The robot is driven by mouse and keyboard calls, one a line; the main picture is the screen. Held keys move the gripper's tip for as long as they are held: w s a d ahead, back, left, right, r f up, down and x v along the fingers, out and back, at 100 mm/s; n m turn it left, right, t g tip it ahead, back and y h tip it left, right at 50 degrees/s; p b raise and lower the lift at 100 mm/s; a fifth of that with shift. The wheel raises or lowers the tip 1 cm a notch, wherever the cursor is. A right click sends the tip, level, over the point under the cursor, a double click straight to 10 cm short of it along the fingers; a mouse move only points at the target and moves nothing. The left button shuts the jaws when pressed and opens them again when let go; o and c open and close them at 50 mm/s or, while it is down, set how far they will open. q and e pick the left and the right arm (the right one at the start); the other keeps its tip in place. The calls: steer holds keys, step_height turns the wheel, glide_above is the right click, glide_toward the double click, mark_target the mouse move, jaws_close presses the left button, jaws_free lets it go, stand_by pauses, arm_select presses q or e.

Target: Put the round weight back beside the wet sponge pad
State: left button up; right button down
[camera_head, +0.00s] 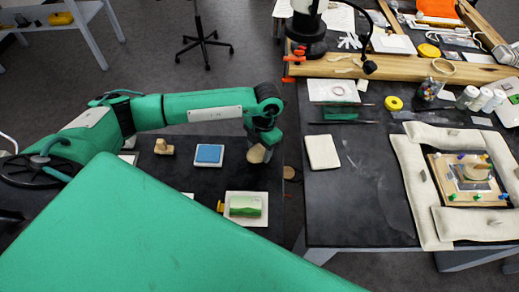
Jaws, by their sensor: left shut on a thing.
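My left gripper (264,139) reaches in from the left and points down over the dark left table. It is shut on a tan rounded thing (257,154), which looks like the round weight; the gripper partly covers it. The thing is just right of a blue pad in a white tray (208,154), which looks like the wet sponge pad. I cannot tell whether the held thing touches the table. A green block (245,205) lies in another white tray nearer to me. My right gripper is not in view.
A small wooden piece (163,147) stands left of the blue pad. A brown disc (290,173) shows by the gap between the tables. The right table holds a white pad (322,152) and a board (440,170) framed by pale cushions (412,185). Its middle is mostly clear.

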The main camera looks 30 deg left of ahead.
arm_select(q)
steer(key=shift+f, duration=0.95)
steer(key=o, duration=0.9)
steer(key=shift+f, duration=0.2)
steer(key=o, duration=0.4)
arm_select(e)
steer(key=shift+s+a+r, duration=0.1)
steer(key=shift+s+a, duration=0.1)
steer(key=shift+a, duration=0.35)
arm_select(q)
steer(key=shift+r, duration=0.15)
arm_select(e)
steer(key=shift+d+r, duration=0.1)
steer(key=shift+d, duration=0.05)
